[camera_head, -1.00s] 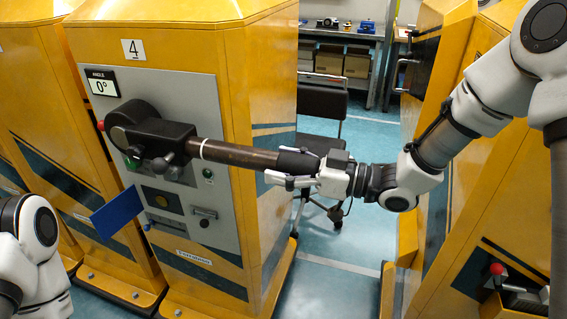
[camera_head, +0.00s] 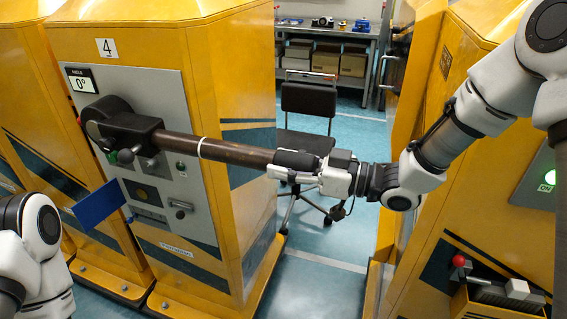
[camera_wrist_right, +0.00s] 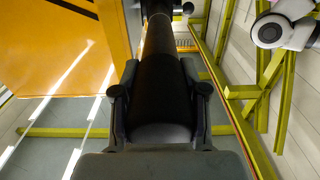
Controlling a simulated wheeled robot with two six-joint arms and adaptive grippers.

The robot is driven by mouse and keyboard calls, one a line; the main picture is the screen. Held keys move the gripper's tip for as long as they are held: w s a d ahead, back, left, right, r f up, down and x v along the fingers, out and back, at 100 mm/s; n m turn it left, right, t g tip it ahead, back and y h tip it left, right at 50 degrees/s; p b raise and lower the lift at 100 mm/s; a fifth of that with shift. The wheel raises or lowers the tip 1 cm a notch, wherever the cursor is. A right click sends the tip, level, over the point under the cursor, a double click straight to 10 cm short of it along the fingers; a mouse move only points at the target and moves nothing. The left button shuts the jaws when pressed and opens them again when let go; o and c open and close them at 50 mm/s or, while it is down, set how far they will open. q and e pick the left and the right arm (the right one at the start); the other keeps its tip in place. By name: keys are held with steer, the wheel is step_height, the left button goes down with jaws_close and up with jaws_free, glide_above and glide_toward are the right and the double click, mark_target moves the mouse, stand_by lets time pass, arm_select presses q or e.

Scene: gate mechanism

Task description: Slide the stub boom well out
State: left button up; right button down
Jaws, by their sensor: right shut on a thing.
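The stub boom (camera_head: 235,152) is a dark brown round bar with a white ring and a black end grip. It comes out of the black hub (camera_head: 132,131) on the grey panel of cabinet 4 and points right, nearly level. A length of brown bar shows between hub and ring. My right gripper (camera_head: 293,166) is shut on the black grip at the boom's free end. In the right wrist view the black grip (camera_wrist_right: 160,100) lies between the two fingers, and the bar runs away from me. My left gripper is out of view; only part of my left arm shows.
The angle display (camera_head: 81,80) reads 0°. A blue flap (camera_head: 98,205) sticks out below the hub. A black chair (camera_head: 308,112) stands behind the boom in the gap between cabinets. Another yellow cabinet (camera_head: 480,190) with a red-knobbed lever (camera_head: 459,261) stands at right.

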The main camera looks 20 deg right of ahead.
steer(key=shift+w+a, duration=0.2)
steer(key=shift+a, duration=0.1)
steer(key=c, duration=0.6)
jaws_free()
steer(key=shift+s+d, duration=0.1)
steer(key=shift+d, duration=0.1)
steer(key=v, duration=1.1)
steer(key=shift+a, duration=0.1)
steer(key=shift+s+d, duration=0.3)
steer(key=shift+d, duration=0.15)
